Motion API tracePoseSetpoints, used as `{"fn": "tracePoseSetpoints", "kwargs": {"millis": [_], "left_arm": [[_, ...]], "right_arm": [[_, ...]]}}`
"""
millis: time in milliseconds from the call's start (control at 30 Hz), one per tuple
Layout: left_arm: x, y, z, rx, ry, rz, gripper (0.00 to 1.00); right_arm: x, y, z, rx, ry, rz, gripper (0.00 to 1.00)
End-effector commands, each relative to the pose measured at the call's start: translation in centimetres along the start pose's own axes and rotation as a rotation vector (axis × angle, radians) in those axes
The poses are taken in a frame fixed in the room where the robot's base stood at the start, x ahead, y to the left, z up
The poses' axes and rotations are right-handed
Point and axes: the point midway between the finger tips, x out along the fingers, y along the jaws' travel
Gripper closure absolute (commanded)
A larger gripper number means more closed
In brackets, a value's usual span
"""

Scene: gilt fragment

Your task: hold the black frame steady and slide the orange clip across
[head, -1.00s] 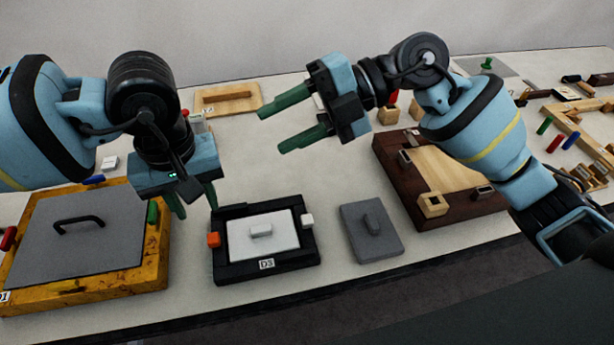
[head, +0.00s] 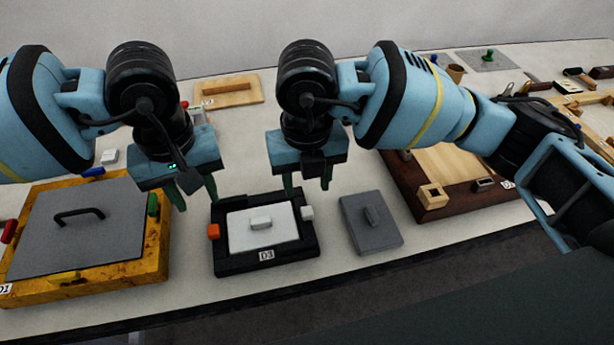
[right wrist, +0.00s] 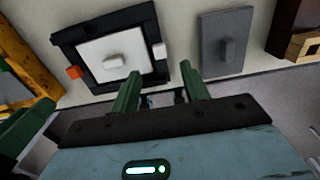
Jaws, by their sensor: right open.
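The black frame (head: 225,262) lies on the table with a white panel (head: 240,235) inside it and a D3 label on its front edge. The orange clip (head: 214,231) sits on its left side; it also shows in the right wrist view (right wrist: 73,72). A white clip (head: 307,213) sits on its right side. My left gripper (head: 196,204) is open and empty, above and behind the frame's left end. My right gripper (head: 308,192) is open and empty, pointing down above the frame's right end. In the right wrist view its fingers (right wrist: 157,76) straddle empty space.
A yellow-framed board (head: 150,270) with a grey panel lies to the left. A grey plate (head: 372,238) with a handle lies right of the frame, and a dark brown tray (head: 450,211) beyond it. The table's front edge is close.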

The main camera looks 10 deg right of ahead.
Motion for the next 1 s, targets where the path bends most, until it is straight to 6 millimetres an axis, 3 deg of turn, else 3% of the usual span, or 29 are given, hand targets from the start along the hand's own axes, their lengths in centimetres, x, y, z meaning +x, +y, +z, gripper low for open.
{"fn": "tracePoseSetpoints", "kwargs": {"millis": [500, 967, 1000], "left_arm": [[0.0, 0.0, 0.0, 0.0, 0.0, 0.0, 0.64], [0.0, 0.0, 0.0, 0.0, 0.0, 0.0, 0.64], [0.0, 0.0, 0.0, 0.0, 0.0, 0.0, 0.64]], "right_arm": [[6.4, 0.0, 0.0, 0.001, 0.003, 0.003, 0.55], [7.6, 0.0, 0.0, 0.001, 0.002, 0.003, 0.55], [7.6, 0.0, 0.0, 0.001, 0.002, 0.003, 0.58]]}}
